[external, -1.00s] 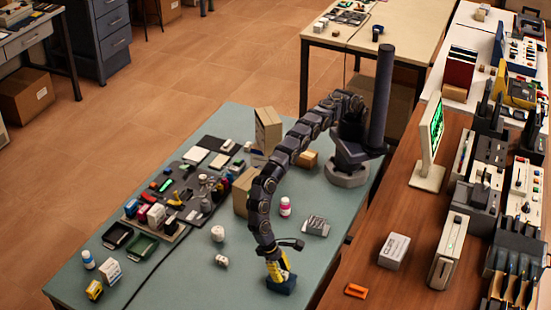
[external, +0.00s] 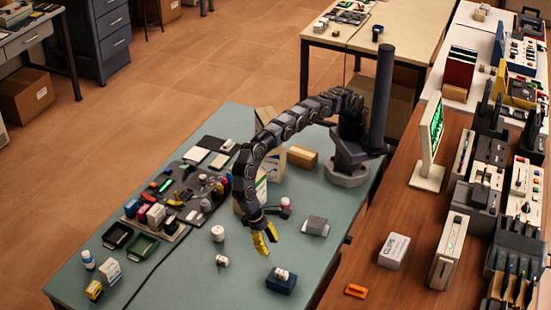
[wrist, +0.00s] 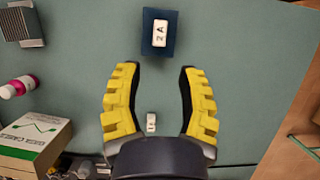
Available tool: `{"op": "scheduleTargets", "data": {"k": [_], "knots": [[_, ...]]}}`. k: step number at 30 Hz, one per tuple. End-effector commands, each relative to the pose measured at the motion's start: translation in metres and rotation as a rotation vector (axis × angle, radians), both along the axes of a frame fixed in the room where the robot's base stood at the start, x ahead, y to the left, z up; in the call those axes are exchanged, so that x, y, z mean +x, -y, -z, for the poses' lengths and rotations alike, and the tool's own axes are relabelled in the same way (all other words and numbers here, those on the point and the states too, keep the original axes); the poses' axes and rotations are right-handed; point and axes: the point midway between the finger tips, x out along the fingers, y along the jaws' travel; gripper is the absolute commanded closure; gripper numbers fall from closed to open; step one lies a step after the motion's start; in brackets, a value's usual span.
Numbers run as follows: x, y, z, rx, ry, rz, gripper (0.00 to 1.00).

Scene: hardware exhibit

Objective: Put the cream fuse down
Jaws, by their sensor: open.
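The cream fuse (external: 282,274) rests on top of a dark blue block (external: 280,286) near the front edge of the teal table. In the wrist view the fuse (wrist: 160,33), marked "2 A", lies on the blue block (wrist: 148,47), ahead of the fingertips. My gripper (external: 267,245) is above the table, behind and left of the block in the external view. Its yellow fingers (wrist: 160,72) are spread apart with nothing between the tips, and it is clear of the fuse.
A small white piece (external: 221,261) and a white cylindrical item (external: 217,233) stand left of my gripper. A pink-and-white bottle (external: 286,206) and a grey finned block (external: 316,226) are behind it. The table around the blue block is clear.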

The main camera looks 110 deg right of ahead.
Motion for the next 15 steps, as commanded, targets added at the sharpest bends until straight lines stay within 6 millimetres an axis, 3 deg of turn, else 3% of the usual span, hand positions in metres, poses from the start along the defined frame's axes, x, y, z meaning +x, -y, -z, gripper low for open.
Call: {"op": "scheduleTargets", "data": {"k": [15], "knots": [[0.005,0.012,-0.021,0.000,0.007,-0.009,0.62]]}}
